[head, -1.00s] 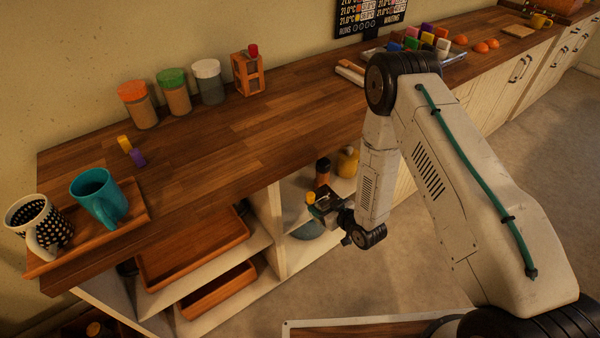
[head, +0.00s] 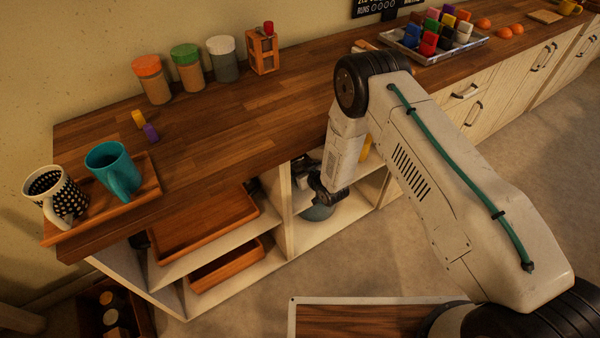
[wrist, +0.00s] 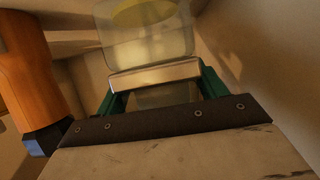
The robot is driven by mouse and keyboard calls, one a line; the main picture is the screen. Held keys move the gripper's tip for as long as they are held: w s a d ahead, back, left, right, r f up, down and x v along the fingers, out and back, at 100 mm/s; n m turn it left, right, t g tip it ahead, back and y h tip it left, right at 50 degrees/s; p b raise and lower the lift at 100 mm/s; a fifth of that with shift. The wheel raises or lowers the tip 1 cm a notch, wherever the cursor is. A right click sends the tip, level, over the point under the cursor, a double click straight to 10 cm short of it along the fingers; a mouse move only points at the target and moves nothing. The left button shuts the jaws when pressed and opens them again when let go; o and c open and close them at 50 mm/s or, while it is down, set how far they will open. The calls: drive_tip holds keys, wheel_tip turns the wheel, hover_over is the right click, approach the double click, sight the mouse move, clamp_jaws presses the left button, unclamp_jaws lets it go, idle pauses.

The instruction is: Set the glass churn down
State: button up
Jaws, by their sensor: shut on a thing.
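The glass churn (wrist: 146,48) shows in the wrist view as a clear jar with a yellow disc at the top edge of the picture. My gripper (wrist: 155,82) has its green fingers on either side of it, shut on it. In the head view my gripper (head: 322,190) reaches into the open shelf unit (head: 287,215) below the counter. There the churn cannot be made out. Whether its base touches a shelf cannot be told.
An orange cylinder with a dark blue end (wrist: 32,80) stands close left in the wrist view. A grey-blue round vessel (head: 318,212) sits low in the same bay. Wooden trays (head: 205,228) fill the left bay. A tray with two mugs (head: 145,200) lies on the counter (head: 215,140).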

drive_tip(key=shift+f, duration=1.15)
drive_tip(key=shift+f, duration=0.15)
drive_tip(key=o, duration=1.3)
drive_tip(key=shift+o, duration=0.2)
drive_tip(key=shift+s+d+r, duration=0.2)
drive_tip(key=v, duration=1.1)
drive_tip(key=shift+s+r, duration=0.15)
drive_tip(key=shift+s, duration=0.05)
